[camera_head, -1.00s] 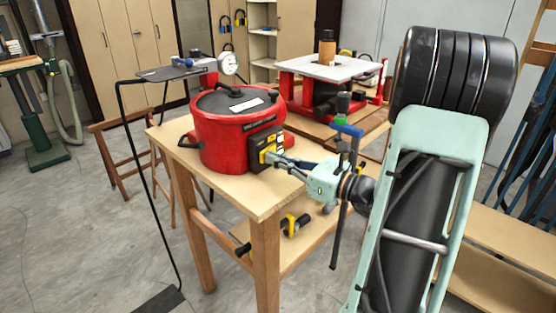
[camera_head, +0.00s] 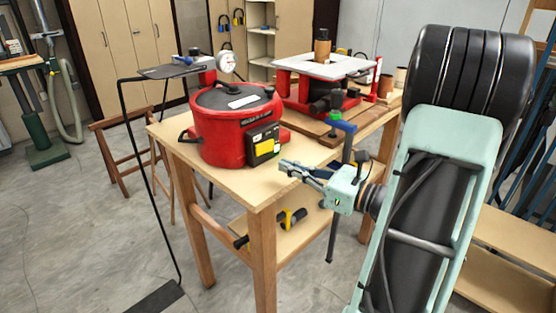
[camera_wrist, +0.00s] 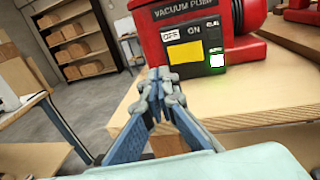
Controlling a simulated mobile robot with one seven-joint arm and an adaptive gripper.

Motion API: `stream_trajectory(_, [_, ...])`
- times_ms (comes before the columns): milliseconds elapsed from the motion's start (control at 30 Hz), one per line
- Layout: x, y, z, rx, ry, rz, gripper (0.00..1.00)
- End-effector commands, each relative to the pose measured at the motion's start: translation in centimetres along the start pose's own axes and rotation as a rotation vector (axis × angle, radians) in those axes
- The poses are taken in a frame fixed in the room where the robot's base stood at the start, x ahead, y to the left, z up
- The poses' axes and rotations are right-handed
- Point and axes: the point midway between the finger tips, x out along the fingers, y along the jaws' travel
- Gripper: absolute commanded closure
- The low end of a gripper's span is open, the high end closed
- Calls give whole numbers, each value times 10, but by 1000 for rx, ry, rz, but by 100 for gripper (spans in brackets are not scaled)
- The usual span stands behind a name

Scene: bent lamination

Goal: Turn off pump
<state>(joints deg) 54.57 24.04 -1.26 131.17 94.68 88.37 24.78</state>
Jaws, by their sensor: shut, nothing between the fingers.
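The red vacuum pump (camera_head: 215,130) stands on a wooden table (camera_head: 170,130). Its black control panel (camera_head: 263,142) faces my gripper and carries a yellow patch. In the wrist view, the pump (camera_wrist: 160,42) shows "VACUUM PUMP" lettering, and the panel (camera_wrist: 198,46) shows OFF and ON labels, a yellow patch and a small white, green-edged patch at the lower right.
A red machine with a white top (camera_head: 325,67) stands behind the pump. A gauge (camera_head: 227,62) and a dark plate on a black stand (camera_head: 165,72) are at the back left. A yellow-and-black tool (camera_head: 290,218) lies on the lower shelf. The front tabletop is clear.

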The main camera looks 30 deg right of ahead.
Motion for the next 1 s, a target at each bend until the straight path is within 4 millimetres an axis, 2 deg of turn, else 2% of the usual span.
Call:
stream_trajectory(100, [-25,7,0,2,0,-4,100])
stream_trajectory(333, [-52,17,0,1,0,0,100])
stream_trajectory(500, [-57,19,0,0,-1,1,100])
stream_trajectory(1000, [-56,20,0,-3,3,7,100])
